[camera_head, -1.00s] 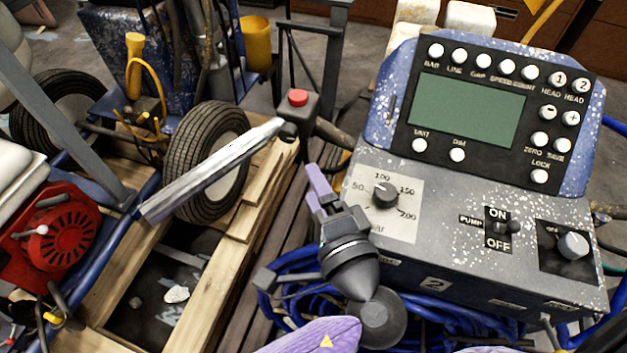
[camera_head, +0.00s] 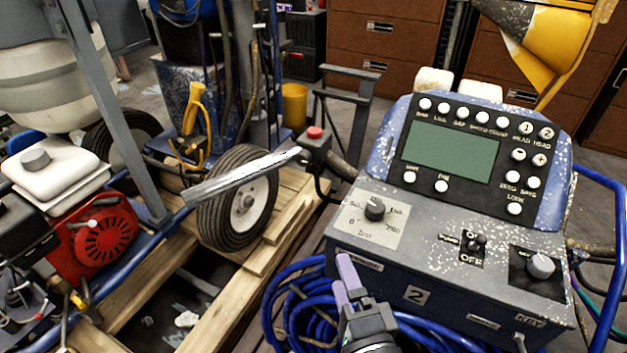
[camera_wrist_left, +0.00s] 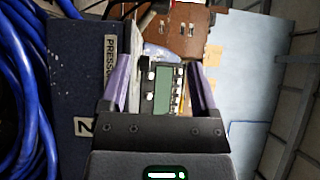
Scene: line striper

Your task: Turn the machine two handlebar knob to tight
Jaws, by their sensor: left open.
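The machine two control box (camera_head: 440,310) is grey with white speckles and bears a "2" label. A dark dial knob (camera_head: 375,209) sits on its left, and a grey round knob (camera_head: 541,265) on its right. A handlebar grip (camera_head: 336,168) with a red button runs behind the box's left side. I cannot tell which knob is the handlebar knob, and no "tight" mark is legible. My left gripper (camera_head: 346,274) is open and empty, in front of the box's lower left. In the left wrist view its purple fingers (camera_wrist_left: 160,85) stand apart, with the screen panel (camera_wrist_left: 165,88) beyond. My right gripper is not in view.
Blue coiled hose (camera_head: 290,305) hangs left of and below the box. A metal lever (camera_head: 240,178) extends left from the handlebar, above a wheel (camera_head: 240,205). A wooden pallet (camera_head: 135,290) and red engine (camera_head: 100,235) are at left. Brown cabinets (camera_head: 400,50) stand behind.

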